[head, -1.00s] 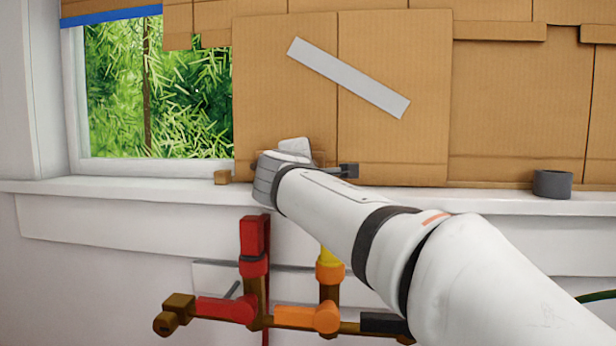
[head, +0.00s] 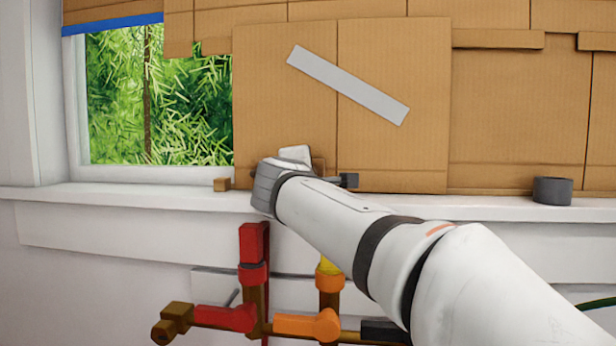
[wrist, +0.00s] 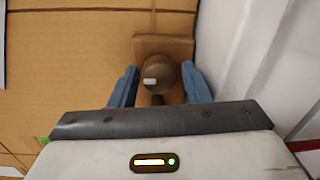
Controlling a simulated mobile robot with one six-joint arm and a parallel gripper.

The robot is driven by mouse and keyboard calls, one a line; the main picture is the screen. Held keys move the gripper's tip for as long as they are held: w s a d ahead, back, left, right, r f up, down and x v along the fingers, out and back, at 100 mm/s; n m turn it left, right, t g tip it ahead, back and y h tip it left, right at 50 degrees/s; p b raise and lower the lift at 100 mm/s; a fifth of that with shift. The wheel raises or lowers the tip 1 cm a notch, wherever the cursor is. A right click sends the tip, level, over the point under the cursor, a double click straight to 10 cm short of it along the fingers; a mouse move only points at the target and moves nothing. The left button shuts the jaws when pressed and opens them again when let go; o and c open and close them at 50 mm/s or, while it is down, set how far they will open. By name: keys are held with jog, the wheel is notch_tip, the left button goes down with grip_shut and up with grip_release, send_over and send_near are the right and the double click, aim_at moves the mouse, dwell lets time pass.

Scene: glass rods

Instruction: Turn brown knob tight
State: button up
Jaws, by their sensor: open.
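The brown knob (wrist: 161,72) is round with a small pale mark and sits in front of a brown square block (wrist: 178,45) in the wrist view. My gripper (wrist: 159,69) is open, with one blue finger on each side of the knob. I cannot tell whether either finger touches it. In the head view my wrist (head: 275,187) is at the windowsill in front of the cardboard. The knob and the fingertips are not clearly visible there.
Red and orange valve handles (head: 308,324) on brown pipes are below the white sill (head: 430,205). A dark grey roll (head: 552,190) and a small brown block (head: 222,184) stand on the sill. Cardboard (head: 390,150) covers the wall behind.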

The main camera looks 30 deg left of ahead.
jog(key=v, duration=0.7)
jog(key=shift+s, duration=0.2)
jog(key=shift+d+r, duration=0.1)
jog(key=w+d+f+m+g+h+p, duration=0.25)
jog(key=d+m+h+p, duration=0.2)
jog(key=d+p, duration=0.65)
jog(key=w+d+f+m+g+h+p, duration=0.1)
jog(key=d+f+m+g+h+p, duration=0.4)
jog(key=d, duration=1.2)
jog(key=s+d+f+m+g+y+p, duration=0.2)
jog(key=s+d+m+p, duration=0.4)
jog(key=s, duration=0.3)
jog(key=s+d+f+m+g+y+p, duration=0.1)
jog(key=s+d+m+g+y+p, duration=0.1)
jog(key=s+d+m+g+p, duration=0.2)
jog(key=s+d+m+p, duration=0.3)
jog(key=s+d, duration=0.2)
jog(key=s, duration=0.1)
jog(key=shift+s+d+f+m, duration=0.15)
jog(key=shift+s+f+m, duration=0.15)
jog(key=shift+f+m, duration=0.1)
jog(key=shift+g, duration=0.25)
